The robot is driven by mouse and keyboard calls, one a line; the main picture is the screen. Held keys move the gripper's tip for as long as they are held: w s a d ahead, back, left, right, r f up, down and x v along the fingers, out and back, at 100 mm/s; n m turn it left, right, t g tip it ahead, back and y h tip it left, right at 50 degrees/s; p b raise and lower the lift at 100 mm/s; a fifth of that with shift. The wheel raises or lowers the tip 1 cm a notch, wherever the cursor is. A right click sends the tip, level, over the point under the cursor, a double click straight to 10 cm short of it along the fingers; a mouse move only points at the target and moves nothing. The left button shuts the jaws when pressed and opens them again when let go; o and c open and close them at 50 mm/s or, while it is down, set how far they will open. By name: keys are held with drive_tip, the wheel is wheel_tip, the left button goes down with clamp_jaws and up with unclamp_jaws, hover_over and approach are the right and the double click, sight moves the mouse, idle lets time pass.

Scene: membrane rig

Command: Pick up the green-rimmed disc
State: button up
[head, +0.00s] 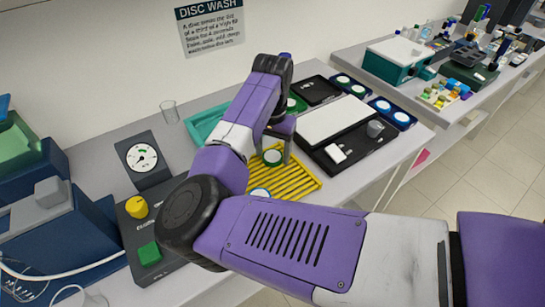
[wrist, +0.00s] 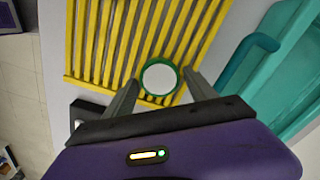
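The green-rimmed disc (head: 272,157) has a white face and lies on the yellow slatted rack (head: 305,186). In the wrist view the disc (wrist: 158,79) shows between the two fingertips of my gripper (wrist: 162,80), over the yellow slats (wrist: 95,40). My gripper (head: 275,158) points down at the rack, its fingers apart on either side of the disc. The left fingertip looks very close to the rim, and whether it touches cannot be told. The right one shows a small gap.
A second white disc (head: 260,192) lies nearer on the rack, partly hidden by my arm. A teal tray (head: 203,122) stands behind the rack; it also shows in the wrist view (wrist: 285,80). A black tray with a white panel (head: 330,120) stands right. A dial gauge (head: 142,157) stands left.

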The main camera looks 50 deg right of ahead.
sight(273, 155)
drive_tip(key=c, duration=1)
drive_tip(key=shift+r, duration=0.1)
wheel_tip(273, 155, up, 20)
drive_tip(key=b, duration=0.1)
